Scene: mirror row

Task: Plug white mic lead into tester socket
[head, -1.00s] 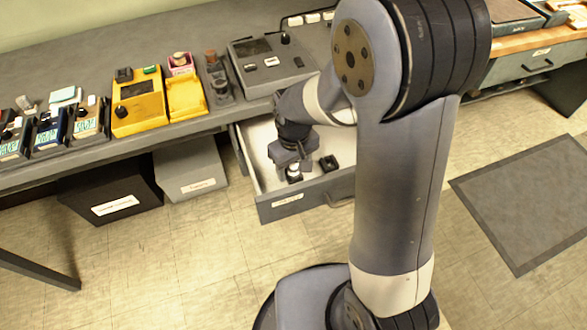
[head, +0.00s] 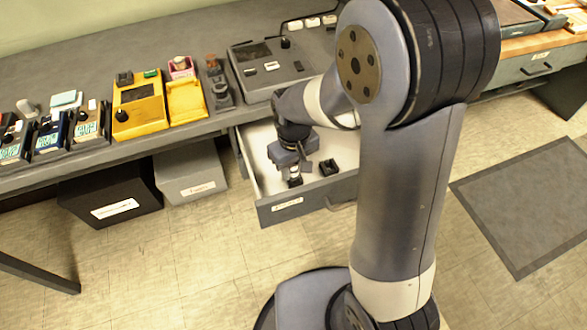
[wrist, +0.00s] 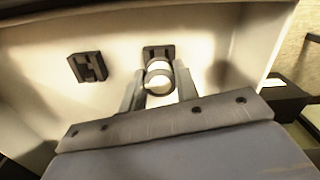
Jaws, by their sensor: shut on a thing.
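My gripper (head: 294,176) reaches down into the open drawer (head: 284,207). In the wrist view its two fingers (wrist: 158,88) are shut on a white round piece, which I take for the white mic lead (wrist: 159,76). A small black holder (wrist: 158,52) shows right at it; I cannot tell whether the lead still sits in it. In the head view the gripper mostly hides the lead. The grey device with a dark screen (head: 269,66), which looks like the tester, stands on the bench behind the drawer. Its socket cannot be made out.
A second black holder (head: 329,167) is in the drawer, right of my gripper; it also shows in the wrist view (wrist: 88,67). The drawer walls stand close around. Yellow devices (head: 138,105) and several small pedals stand left on the bench. Boxes (head: 188,168) are under it.

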